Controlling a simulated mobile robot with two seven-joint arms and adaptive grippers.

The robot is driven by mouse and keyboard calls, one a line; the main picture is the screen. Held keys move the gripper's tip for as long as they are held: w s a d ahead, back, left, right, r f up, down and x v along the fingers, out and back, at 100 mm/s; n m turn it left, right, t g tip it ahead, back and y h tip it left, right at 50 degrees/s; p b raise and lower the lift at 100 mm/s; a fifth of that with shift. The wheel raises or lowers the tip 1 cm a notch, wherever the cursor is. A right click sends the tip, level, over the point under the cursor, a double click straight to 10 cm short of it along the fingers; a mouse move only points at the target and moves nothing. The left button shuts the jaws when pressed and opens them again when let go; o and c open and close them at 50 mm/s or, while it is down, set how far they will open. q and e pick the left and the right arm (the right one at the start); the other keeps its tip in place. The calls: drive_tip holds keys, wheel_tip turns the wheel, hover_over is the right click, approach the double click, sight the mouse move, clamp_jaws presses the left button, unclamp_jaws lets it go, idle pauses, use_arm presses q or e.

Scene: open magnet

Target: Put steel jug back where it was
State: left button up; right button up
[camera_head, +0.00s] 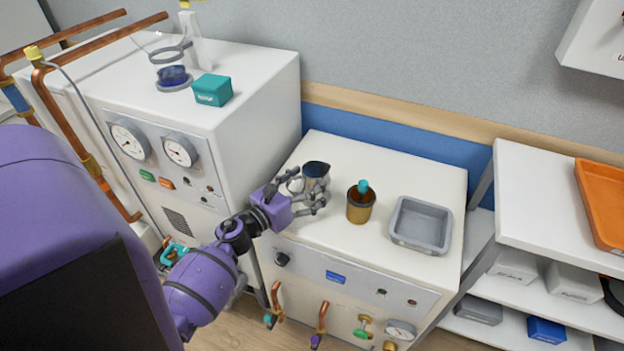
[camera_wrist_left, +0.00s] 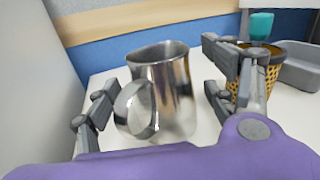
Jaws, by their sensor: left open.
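The steel jug (camera_head: 316,172) stands upright on the white top of the low cabinet (camera_head: 335,148), near its left side. My left gripper (camera_head: 306,193) is at the jug, on its near side, with its fingers spread. In the left wrist view the jug (camera_wrist_left: 172,90) stands between the open fingers of my left gripper (camera_wrist_left: 165,105). The jug's handle (camera_wrist_left: 136,110) points toward the gripper, to the left. Gaps show between the fingers and the jug on both sides. My right gripper is not in view.
Right of the jug stand a brown perforated cup (camera_head: 360,207) with a teal-topped item (camera_head: 363,186) and a grey tray (camera_head: 420,225). A taller white machine (camera_head: 245,130) with gauges rises at left, carrying a teal box (camera_head: 212,90). An orange tray (camera_head: 604,200) lies on the right shelf.

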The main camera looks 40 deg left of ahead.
use_arm(q)
drive_tip(key=s, duration=0.3)
drive_tip(key=s+b, duration=0.1)
drive_tip(key=s, duration=0.2)
drive_tip(key=s+a, duration=0.1)
drive_tip(key=s, duration=0.3)
drive_tip(key=shift+a+f+b, duration=0.1)
drive_tip(key=shift+f+b, duration=0.05)
drive_tip(key=shift+b, duration=0.25)
drive_tip(key=shift+s, duration=0.3)
